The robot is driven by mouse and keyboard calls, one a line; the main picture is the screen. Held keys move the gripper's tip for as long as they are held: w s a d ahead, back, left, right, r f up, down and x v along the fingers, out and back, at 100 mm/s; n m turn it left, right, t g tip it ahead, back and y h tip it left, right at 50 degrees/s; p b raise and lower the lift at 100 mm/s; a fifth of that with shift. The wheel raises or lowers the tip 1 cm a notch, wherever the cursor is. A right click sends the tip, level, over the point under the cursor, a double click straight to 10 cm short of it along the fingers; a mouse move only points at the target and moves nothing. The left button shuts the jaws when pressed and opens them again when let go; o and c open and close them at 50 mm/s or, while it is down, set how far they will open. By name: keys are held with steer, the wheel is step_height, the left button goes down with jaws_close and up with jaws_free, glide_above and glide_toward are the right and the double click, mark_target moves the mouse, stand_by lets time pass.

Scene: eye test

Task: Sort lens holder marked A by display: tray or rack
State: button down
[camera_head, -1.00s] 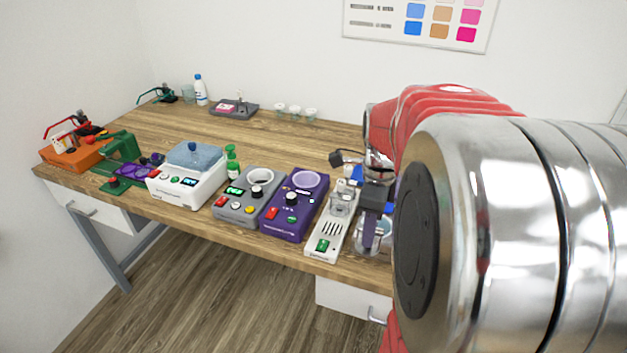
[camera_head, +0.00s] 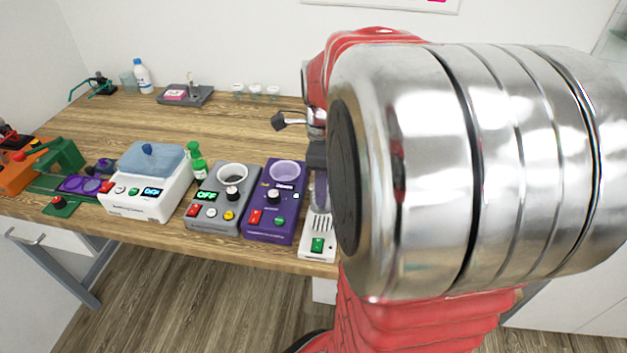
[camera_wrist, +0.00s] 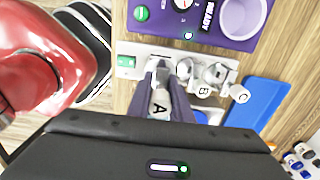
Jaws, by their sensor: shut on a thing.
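The lens holder marked A (camera_wrist: 159,106) is a pale piece with a black letter. In the wrist view it sits between the fingers of my gripper (camera_wrist: 163,88), which is shut on it over the white device (camera_wrist: 140,48). I cannot tell whether it touches the device. Lens holders B (camera_wrist: 203,89) and C (camera_wrist: 240,93) stand to its right. A blue tray-like panel (camera_wrist: 257,103) lies further right. The purple device (camera_head: 272,208) has a small display that reads READY in the wrist view. In the head view my arm hides the fingertips and the holders.
Left of the purple device stand a grey device (camera_head: 221,207) with a green display, a white bath (camera_head: 140,195) and a green bottle (camera_head: 197,165). Small cups (camera_head: 256,90) and a grey tray (camera_head: 200,97) are at the back. The middle of the wooden table (camera_head: 140,120) is clear.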

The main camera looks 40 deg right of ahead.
mark_target(323, 208)
steer(key=shift+s+f, duration=0.1)
steer(key=shift+s, duration=0.05)
steer(key=shift+f, duration=2.9)
steer(key=shift+f, duration=0.3)
steer(key=c, duration=1.5)
jaws_free()
steer(key=shift+c, duration=0.2)
steer(key=shift+o, duration=0.3)
steer(key=shift+o, duration=1.4)
